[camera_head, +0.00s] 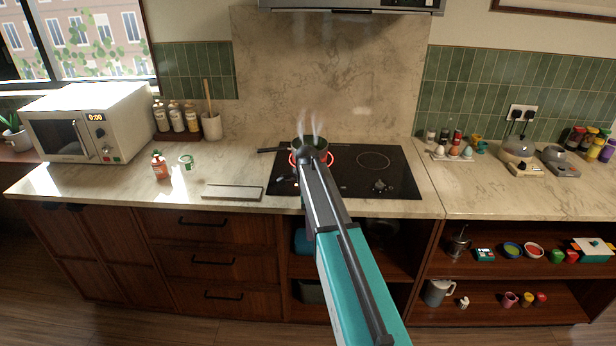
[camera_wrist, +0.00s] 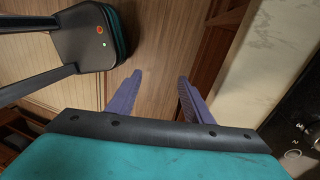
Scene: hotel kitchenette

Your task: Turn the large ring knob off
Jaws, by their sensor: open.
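The black cooktop (camera_head: 405,180) is set in the counter, with a dark knob (camera_head: 379,185) near its front right. A ring (camera_head: 331,160) glows red around a steaming dark pan (camera_head: 267,150), which my arm partly covers. In the wrist view, part of the cooktop (camera_wrist: 285,115) shows at the right edge, with a round knob (camera_wrist: 293,154) and small markings. I cannot tell which ring this knob serves. My gripper (camera_wrist: 160,75) shows two purple fingers, apart and empty, over the floor left of the counter edge.
A flat grey tray (camera_head: 232,192) lies left of the cooktop. The range hood (camera_head: 350,5) hangs above. Right of the cooktop, the front counter (camera_head: 480,195) is clear.

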